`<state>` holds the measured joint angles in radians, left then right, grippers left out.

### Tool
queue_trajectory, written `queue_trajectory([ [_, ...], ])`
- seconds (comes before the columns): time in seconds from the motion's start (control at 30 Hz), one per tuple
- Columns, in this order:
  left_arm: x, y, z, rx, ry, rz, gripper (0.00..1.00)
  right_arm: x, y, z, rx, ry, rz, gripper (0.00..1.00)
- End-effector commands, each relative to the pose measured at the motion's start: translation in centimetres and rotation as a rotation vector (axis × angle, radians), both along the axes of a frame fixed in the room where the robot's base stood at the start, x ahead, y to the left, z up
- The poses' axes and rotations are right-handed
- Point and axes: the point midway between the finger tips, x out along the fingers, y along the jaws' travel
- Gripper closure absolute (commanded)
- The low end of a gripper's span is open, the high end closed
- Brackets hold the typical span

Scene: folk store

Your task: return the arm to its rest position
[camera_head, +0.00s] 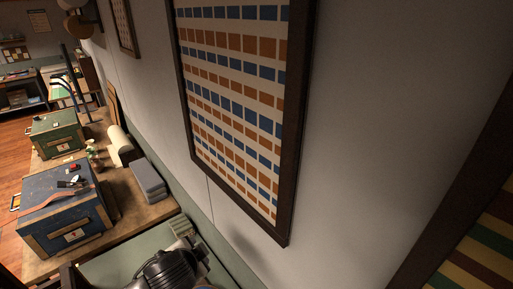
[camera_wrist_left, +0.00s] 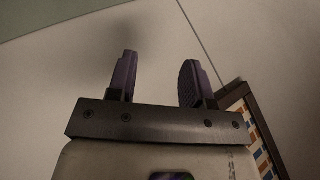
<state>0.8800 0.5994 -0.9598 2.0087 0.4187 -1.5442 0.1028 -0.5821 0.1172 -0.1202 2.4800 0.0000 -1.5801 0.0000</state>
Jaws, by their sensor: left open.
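My left gripper (camera_wrist_left: 158,76) shows in the left wrist view with its two dark purple fingers apart. The space between them is empty, and only plain pale wall lies behind them. The corner of a dark-framed picture (camera_wrist_left: 247,100) shows just right of the fingers; I cannot tell the distance between them. In the head view a dark rounded arm part of mine is at the bottom, but I cannot make out gripper fingers there. My right gripper is in neither view.
A large framed picture (camera_head: 232,110) hangs on the wall (camera_head: 380,110). A wooden workbench (camera_head: 125,205) at left holds a blue chest (camera_head: 62,215), a green chest (camera_head: 57,133), grey folded cloth (camera_head: 148,181) and a pale roll (camera_head: 119,146). Another frame (camera_head: 440,235) is at lower right.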

Motion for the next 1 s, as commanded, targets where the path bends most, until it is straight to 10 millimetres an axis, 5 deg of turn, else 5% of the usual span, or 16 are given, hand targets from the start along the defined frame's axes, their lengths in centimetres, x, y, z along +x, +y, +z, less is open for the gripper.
queue_trajectory([
  [0.17, -3.3, -1.5, 3.6, -0.099, -0.178, -0.019, 0.54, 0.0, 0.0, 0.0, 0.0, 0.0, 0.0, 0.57],
  [0.37, -7.7, 1.0, 2.7, -0.28, -0.229, 0.141, 0.54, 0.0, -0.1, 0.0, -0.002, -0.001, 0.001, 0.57],
  [0.57, -13.1, 4.5, -2.5, -0.404, -0.131, 0.329, 0.54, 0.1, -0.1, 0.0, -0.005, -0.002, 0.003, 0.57],
  [0.7, -17.8, 6.3, -7.9, -0.447, 0.007, 0.452, 0.54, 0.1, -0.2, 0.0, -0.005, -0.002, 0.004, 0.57],
  [1.0, -27.7, 6.8, -17.0, -0.438, 0.298, 0.601, 0.54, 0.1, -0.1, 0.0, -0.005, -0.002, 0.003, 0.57],
])
